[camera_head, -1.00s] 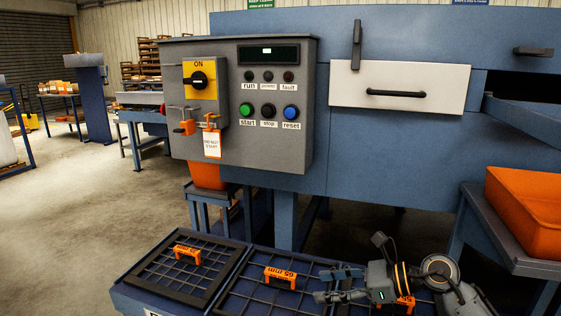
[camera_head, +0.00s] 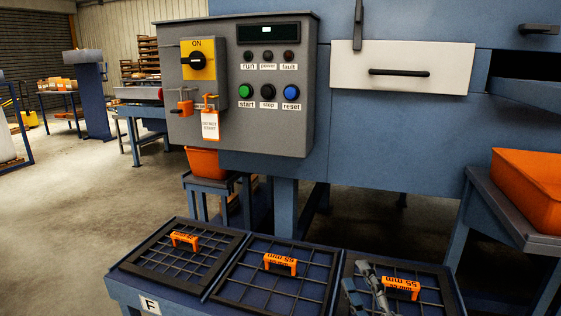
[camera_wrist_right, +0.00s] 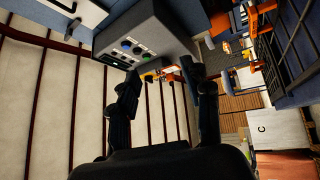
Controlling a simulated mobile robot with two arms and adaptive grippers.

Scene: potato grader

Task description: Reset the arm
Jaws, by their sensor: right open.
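My right gripper (camera_head: 358,275) shows at the bottom of the head view, over the right-hand grid screen (camera_head: 443,283) with the orange 55 mm handle (camera_head: 401,288). Only its dark fingers show there; the rest of the arm is below the frame. In the right wrist view the gripper (camera_wrist_right: 160,72) has its two black fingers spread apart with nothing between them. My left gripper is in neither view.
The control panel (camera_head: 225,109) with its yellow ON switch (camera_head: 198,62) stands behind the screens. Two more screens with orange handles (camera_head: 280,264) (camera_head: 184,239) lie to the left. An orange crate (camera_head: 530,190) sits on a stand at right. Open floor lies at left.

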